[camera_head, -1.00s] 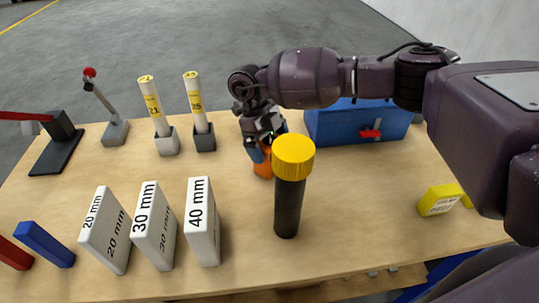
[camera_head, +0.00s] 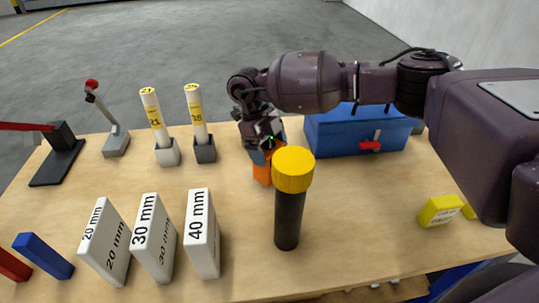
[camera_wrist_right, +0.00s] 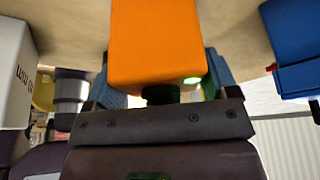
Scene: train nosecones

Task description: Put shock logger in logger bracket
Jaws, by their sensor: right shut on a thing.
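An orange box-shaped thing, which looks like the shock logger (camera_head: 262,173), is held in my right gripper (camera_head: 264,152) at the middle of the table. The right wrist view shows its plain orange face (camera_wrist_right: 155,42) between the blue finger pads, with a small green light beside its lower right corner. My right gripper is shut on it, pointing down. In the head view, a black cylinder with a yellow cap stands in front and hides part of it. I cannot tell whether it touches the table. I cannot pick out the logger bracket. My left gripper is out of view.
The yellow-capped black cylinder (camera_head: 289,215) stands close in front of the gripper. White blocks marked 20, 30 and 40 mm (camera_head: 202,235) stand at front left. Two tubes in holders (camera_head: 194,118) stand behind. A blue box (camera_head: 345,135) is at back right; a yellow block (camera_head: 438,211) at right.

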